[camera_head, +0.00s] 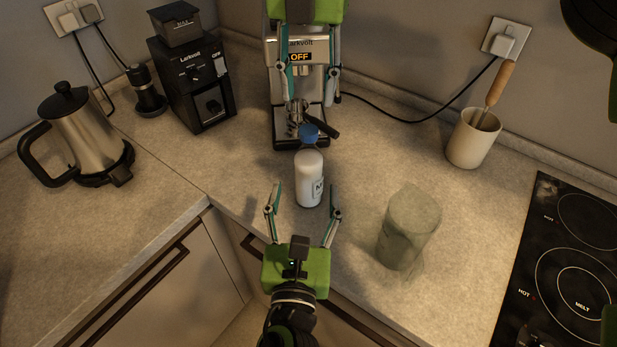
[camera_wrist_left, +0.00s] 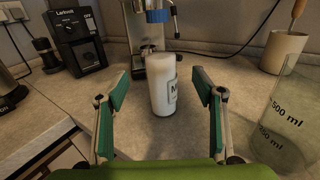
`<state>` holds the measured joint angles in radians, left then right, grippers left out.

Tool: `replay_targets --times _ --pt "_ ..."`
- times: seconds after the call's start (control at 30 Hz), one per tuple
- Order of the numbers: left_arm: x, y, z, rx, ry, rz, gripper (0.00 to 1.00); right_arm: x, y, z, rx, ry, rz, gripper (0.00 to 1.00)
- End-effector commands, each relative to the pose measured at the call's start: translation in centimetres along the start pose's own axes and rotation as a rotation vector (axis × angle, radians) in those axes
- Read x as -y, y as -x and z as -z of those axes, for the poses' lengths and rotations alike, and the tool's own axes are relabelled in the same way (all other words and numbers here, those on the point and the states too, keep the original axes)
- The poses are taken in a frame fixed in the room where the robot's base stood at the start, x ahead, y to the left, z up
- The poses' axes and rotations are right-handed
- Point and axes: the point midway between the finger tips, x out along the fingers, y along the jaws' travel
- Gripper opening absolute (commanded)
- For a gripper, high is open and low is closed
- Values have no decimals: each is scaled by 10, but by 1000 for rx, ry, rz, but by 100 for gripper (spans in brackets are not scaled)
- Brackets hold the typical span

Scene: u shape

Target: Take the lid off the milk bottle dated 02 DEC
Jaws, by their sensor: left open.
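Part of a label with an "M" shows; no date is readable. My left gripper (camera_head: 306,189) is open, its fingers spread on the near side of the bottle and not closed on it.
A coffee machine (camera_head: 278,55) stands behind the bottle, a grinder (camera_head: 190,85) and kettle (camera_head: 80,125) to the left. A clear measuring jug (camera_head: 408,230) stands close on the right. Farther right are a utensil crock (camera_head: 472,140) and a hob (camera_head: 565,265).

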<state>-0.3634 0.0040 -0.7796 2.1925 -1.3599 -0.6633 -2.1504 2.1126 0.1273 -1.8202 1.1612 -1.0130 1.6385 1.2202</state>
Motion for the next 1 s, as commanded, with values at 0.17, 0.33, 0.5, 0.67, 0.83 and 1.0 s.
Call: replay_targets --times 0.17,0.33,0.5,0.67,0.83,1.0 --pt "0 -38 -2 5 1 0 62 0 0 0 0 0 0 37" --pt "0 -67 -2 3 1 0 62 0 0 0 0 0 0 37" --pt "0 -85 -1 1 0 0 62 0 0 0 0 0 0 37" --pt "0 -92 -1 1 1 1 62 0 0 0 0 0 0 37" --pt "0 -92 0 0 1 1 62 0 0 0 0 0 0 37" --pt "0 -92 0 0 1 1 38 0 0 0 0 0 0 37"
